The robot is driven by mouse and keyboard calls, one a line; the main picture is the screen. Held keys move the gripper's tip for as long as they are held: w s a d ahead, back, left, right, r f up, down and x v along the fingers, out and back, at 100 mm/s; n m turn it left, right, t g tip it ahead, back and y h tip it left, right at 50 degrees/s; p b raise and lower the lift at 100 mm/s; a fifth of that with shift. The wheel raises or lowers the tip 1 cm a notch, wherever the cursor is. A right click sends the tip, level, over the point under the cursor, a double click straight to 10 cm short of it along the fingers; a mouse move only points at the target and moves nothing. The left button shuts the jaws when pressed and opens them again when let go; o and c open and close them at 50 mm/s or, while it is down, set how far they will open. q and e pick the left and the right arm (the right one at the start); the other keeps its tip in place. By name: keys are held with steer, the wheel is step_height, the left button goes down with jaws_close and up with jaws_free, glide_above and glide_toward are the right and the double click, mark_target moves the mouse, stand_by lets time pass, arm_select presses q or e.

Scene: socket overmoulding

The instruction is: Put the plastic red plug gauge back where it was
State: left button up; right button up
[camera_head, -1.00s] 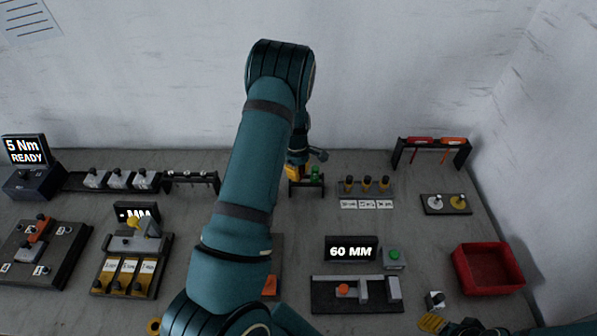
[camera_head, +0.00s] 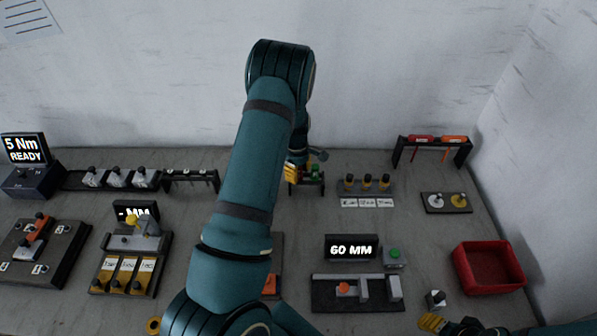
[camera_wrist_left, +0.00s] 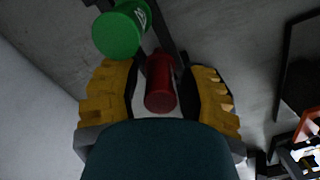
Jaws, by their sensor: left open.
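In the left wrist view the red plug gauge (camera_wrist_left: 160,85) stands between the two yellow fingers of my left gripper (camera_wrist_left: 165,97), with gaps on both sides. The fingers are open around it and its top end faces the camera. The green plug gauge (camera_wrist_left: 118,32) is beside it, just past the left finger. In the head view my left gripper (camera_head: 291,173) is at the small dark rack (camera_head: 308,189); the green gauge (camera_head: 315,172) shows there, while the red one is hidden by my arm. My right gripper (camera_head: 432,322) shows only partly at the bottom edge; its opening is unclear.
Right of the rack stand several black-and-yellow pieces (camera_head: 367,183) behind white labels. A 60 MM display (camera_head: 350,248), a slide fixture (camera_head: 357,300) and a red bin (camera_head: 488,268) lie nearer. Another dark rack (camera_head: 190,178) is left of my arm.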

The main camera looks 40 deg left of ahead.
arm_select(q)
step_height(320, 180, up, 13)
steer(key=shift+a, duration=0.3)
steer(key=shift+s+f, duration=0.1)
steer(key=shift+f, duration=0.05)
stand_by(0.5)
